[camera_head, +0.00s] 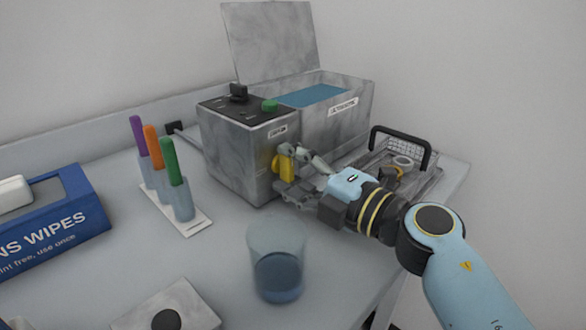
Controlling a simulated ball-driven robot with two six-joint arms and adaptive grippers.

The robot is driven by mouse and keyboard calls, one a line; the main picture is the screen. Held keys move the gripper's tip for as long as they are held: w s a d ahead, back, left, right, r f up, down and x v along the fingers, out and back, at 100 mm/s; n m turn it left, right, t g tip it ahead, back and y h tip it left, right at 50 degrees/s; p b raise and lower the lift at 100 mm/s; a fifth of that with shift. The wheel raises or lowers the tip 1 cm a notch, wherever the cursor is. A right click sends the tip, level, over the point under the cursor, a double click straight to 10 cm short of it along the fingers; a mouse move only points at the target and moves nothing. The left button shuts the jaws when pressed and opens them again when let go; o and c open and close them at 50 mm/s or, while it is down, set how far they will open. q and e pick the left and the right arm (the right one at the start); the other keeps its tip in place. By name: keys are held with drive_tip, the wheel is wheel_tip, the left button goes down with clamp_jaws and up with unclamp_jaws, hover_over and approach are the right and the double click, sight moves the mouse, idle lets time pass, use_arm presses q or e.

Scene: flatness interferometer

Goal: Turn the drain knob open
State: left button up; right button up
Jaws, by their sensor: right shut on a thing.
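The drain knob (284,164) is a yellow handle on the front face of the grey ultrasonic bath (234,156), at the centre of the head view. My right gripper (287,174) comes in from the right and is shut on the yellow knob. The fingers cover part of the knob, so its exact turn angle is hard to tell. The bath's lid (271,41) stands raised, and blue liquid (312,95) shows in its tank. My left gripper is not in the view.
A glass beaker (277,262) with bluish liquid stands in front of the bath. A rack (190,222) of coloured-handled tools is left of it, beside a blue wipes box (75,222). A wire basket (427,178) with a black handle sits right, behind my right arm.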

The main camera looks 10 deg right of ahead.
drive_tip(key=n+p, duration=0.1)
drive_tip(key=n, duration=0.7)
drive_tip(key=shift+f+n, duration=0.1)
drive_tip(key=shift+n, duration=0.2)
drive_tip(key=n+b, duration=0.1)
drive_tip(key=n, duration=0.3)
drive_tip(key=n+b, duration=0.1)
drive_tip(key=n, duration=0.4)
drive_tip(key=shift+n, duration=0.3)
idle(0.4)
drive_tip(key=o, duration=1.2)
drive_tip(key=shift+c, duration=0.2)
